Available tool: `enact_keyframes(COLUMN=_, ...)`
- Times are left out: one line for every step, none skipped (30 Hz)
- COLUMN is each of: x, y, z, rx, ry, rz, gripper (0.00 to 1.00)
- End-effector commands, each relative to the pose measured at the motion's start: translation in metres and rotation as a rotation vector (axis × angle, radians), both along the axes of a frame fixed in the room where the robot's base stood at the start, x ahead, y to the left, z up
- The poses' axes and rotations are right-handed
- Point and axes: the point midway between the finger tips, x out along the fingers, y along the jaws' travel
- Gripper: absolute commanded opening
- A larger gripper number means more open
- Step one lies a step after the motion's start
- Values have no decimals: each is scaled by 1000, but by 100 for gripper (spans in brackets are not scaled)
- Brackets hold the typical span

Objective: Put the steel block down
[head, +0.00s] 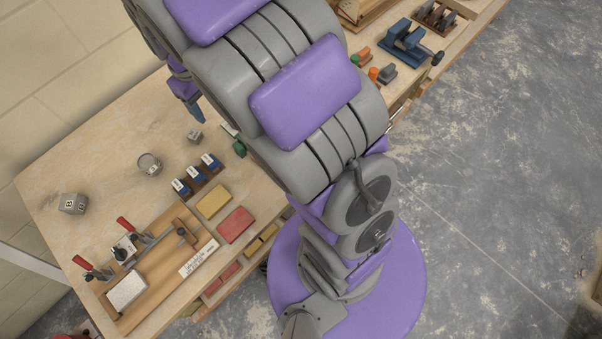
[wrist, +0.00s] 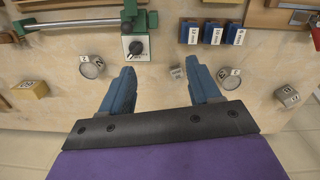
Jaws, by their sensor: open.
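A small grey metal block (head: 195,136), which looks like the steel block, rests on the wooden bench top. In the wrist view the small block (wrist: 178,72) shows beyond my blue fingers, closer to the right one. My gripper (wrist: 162,72) is open, with nothing held between its fingers. In the head view only part of my gripper (head: 197,114) shows, just above the small block in the picture; my arm hides the rest. A larger grey marked cube (head: 73,203) stands at the bench's left; it also shows in the wrist view (wrist: 287,96).
A round metal piece (head: 149,164) stands left of the small block. Blue blocks in a rack (head: 197,175), yellow and red pads (head: 235,225) and a wooden clamp fixture (head: 150,270) lie nearer.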

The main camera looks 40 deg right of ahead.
Motion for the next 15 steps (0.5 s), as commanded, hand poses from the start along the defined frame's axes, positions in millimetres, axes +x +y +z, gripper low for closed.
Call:
enact_keyframes(x=-12, y=-5, z=11, rx=0, ry=-3, rz=-23, gripper=62)
enact_keyframes(x=-20, y=-8, z=14, rx=-1, ry=0, rz=-36, gripper=62)
enact_keyframes(x=-30, y=-12, z=19, rx=-2, ry=5, rz=-53, gripper=62)
enact_keyframes(x=-39, y=-14, z=23, rx=-2, ry=8, rz=-67, gripper=62)
enact_keyframes(x=-47, y=-17, z=27, rx=-3, ry=12, rz=-79, gripper=62)
enact_keyframes(x=-57, y=-20, z=31, rx=-3, ry=17, rz=-95, gripper=62)
enact_keyframes(x=-65, y=-23, z=35, rx=-4, ry=19, rz=-108, gripper=62)
enact_keyframes(x=-73, y=-25, z=39, rx=-4, ry=21, rz=-120, gripper=62)
enact_keyframes(x=-84, y=-28, z=42, rx=-5, ry=28, rz=-135, gripper=62)
enact_keyframes(x=-93, y=-30, z=44, rx=-5, ry=32, rz=-147, gripper=62)
enact_keyframes(x=-101, y=-31, z=48, rx=-5, ry=33, rz=-158, gripper=62)
enact_keyframes(x=-111, y=-33, z=51, rx=-3, ry=35, rz=-172, gripper=62)
enact_keyframes(x=-119, y=-35, z=53, rx=-3, ry=38, rz=-184, gripper=62)
enact_keyframes(x=-128, y=-37, z=55, rx=-3, ry=42, rz=-195, gripper=62)
enact_keyframes(x=-140, y=-39, z=58, rx=-3, ry=45, rz=-208, gripper=62)
